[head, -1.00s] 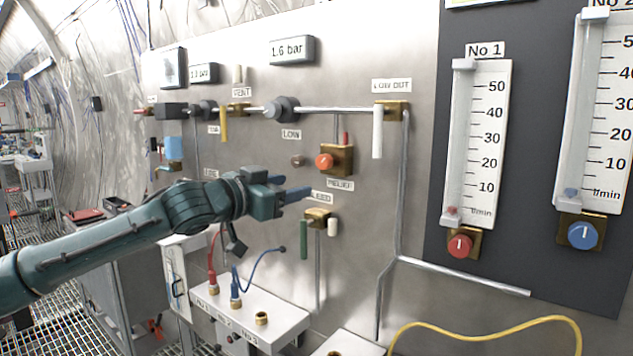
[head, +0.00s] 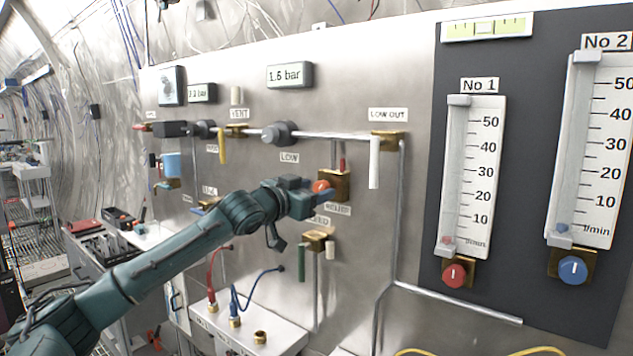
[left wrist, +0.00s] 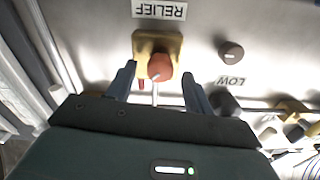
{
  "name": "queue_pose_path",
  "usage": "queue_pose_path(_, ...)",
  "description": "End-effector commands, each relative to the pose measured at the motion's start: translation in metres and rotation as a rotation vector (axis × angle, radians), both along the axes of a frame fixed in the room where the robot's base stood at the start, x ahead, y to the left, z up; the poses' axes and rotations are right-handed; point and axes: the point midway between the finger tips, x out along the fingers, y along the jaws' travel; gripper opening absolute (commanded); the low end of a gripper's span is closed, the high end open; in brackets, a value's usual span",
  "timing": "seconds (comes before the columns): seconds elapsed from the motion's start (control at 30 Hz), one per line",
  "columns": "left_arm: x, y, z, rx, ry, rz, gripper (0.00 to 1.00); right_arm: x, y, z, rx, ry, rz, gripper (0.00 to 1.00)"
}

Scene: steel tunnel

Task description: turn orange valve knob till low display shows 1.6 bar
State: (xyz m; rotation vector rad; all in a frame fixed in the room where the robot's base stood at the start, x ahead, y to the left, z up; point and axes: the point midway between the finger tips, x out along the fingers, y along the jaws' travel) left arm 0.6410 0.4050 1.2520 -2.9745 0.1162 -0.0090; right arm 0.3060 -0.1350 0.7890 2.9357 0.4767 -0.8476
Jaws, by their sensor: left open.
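The orange valve knob (head: 320,186) sits on a brass block on the steel panel, above the RELIEF label. In the left wrist view the knob (left wrist: 160,67) lies between the two blue fingers, with a gap to each side. My left gripper (head: 318,197) is open and partly covers the knob in the head view. The wrist view shows the open gripper (left wrist: 160,84) too. The larger display (head: 290,75), above the LOW regulator (head: 280,134), appears to read 1.6 bar. My right gripper is not in view.
A smaller display (head: 202,93) stands to the left, its digits unclear. A white lever (head: 375,162) hangs to the right of the knob, and a green lever (head: 302,262) hangs below. Flow meter No 1 (head: 470,175) stands farther right. Red and blue leads are at lower left.

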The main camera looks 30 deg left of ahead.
Motion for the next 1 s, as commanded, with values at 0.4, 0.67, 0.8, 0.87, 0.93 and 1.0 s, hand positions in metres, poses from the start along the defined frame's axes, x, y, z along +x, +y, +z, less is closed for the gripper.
queue_pose_path(0.4, 0.0131, -0.0012, -0.0004, 0.002, 0.0, 0.0, 0.52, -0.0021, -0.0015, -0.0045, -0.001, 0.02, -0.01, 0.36)
queue_pose_path(0.67, 0.0129, -0.0011, -0.0004, 0.001, 0.0, 0.0, 0.35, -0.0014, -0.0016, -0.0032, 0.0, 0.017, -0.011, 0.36)
queue_pose_path(0.8, 0.0129, -0.0011, -0.0004, 0.001, 0.0, 0.0, 0.24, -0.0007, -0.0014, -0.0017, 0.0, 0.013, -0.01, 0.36)
queue_pose_path(0.87, 0.0129, -0.0011, -0.0004, 0.001, 0.0, 0.0, 0.19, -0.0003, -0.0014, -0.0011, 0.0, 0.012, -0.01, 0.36)
queue_pose_path(0.93, 0.0129, -0.0011, -0.0004, 0.001, 0.0, 0.0, 0.13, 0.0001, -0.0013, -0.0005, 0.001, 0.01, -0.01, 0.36)
queue_pose_path(1.0, 0.0129, -0.0011, -0.0004, 0.001, 0.0, 0.0, 0.07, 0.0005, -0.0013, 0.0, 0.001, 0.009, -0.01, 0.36)
